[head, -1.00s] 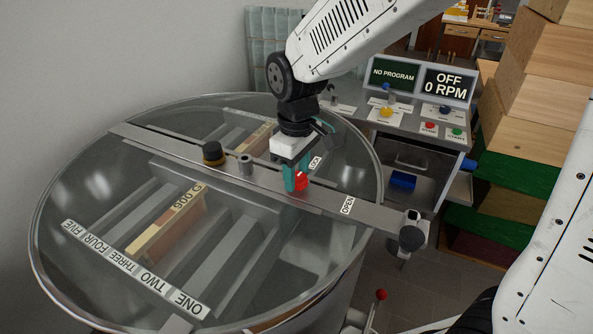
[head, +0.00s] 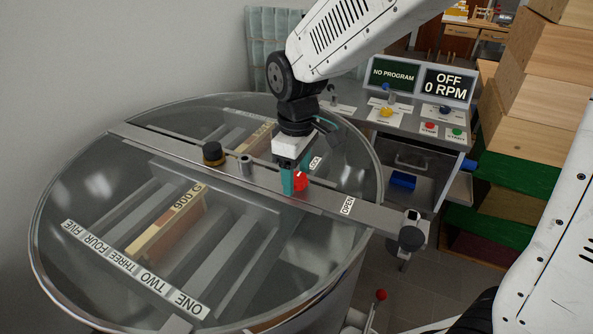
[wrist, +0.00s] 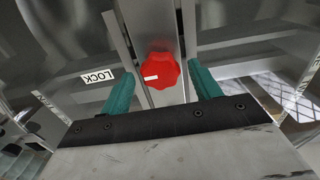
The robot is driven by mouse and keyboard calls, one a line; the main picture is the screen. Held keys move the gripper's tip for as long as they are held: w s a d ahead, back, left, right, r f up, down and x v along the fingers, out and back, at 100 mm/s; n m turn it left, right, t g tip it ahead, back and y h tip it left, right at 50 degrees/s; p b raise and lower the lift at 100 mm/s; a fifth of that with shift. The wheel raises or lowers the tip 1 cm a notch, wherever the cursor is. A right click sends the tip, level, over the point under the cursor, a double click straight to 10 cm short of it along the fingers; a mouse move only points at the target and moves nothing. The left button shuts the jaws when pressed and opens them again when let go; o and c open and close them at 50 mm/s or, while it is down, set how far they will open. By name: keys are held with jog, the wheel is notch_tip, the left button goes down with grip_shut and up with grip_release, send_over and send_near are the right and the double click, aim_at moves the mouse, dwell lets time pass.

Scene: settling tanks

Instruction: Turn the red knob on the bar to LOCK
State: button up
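The red knob (head: 300,181) sits on the metal bar (head: 260,180) across the round clear-lidded tank. In the wrist view the red knob (wrist: 160,68) has a white mark on its left side, pointing toward the LOCK label (wrist: 95,77). In the head view the LOCK label (head: 315,163) is beyond the knob and the OPEN label (head: 348,206) is nearer the bar's right end. My gripper (head: 297,176) is over the knob with its teal fingers on either side. The wrist view shows a gap between the knob and each finger.
A black-topped brass knob (head: 213,153) and a metal post (head: 245,164) stand on the bar to the left. A dark clamp knob (head: 411,238) is at its right end. A control panel (head: 420,82) shows OFF, 0 RPM. Wooden boxes (head: 540,85) are stacked at right.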

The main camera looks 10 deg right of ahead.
aim_at(297, 177)
notch_tip(297, 177, up, 8)
jog(key=shift+f, duration=0.1)
dwell(0.4)
jog(key=s+d+m, duration=0.3)
jog(key=s+d, duration=0.2)
jog(key=s, duration=0.2)
jog(key=s+d+m, duration=0.3)
jog(key=s+d, duration=0.2)
jog(key=s, duration=0.1)
jog(key=s+d+r+m, duration=0.1)
jog(key=s+d+m, duration=0.3)
jog(key=s, duration=0.3)
jog(key=shift+s+d+t, duration=0.3)
jog(key=shift+d, duration=0.15)
jog(key=shift+s+d+r, duration=0.15)
jog(key=shift+s+d, duration=0.1)
jog(key=shift+s, duration=0.05)
jog(key=shift+d+r+m+t, duration=0.25)
jog(key=shift+m+t, duration=0.05)
jog(key=shift+t, duration=0.1)
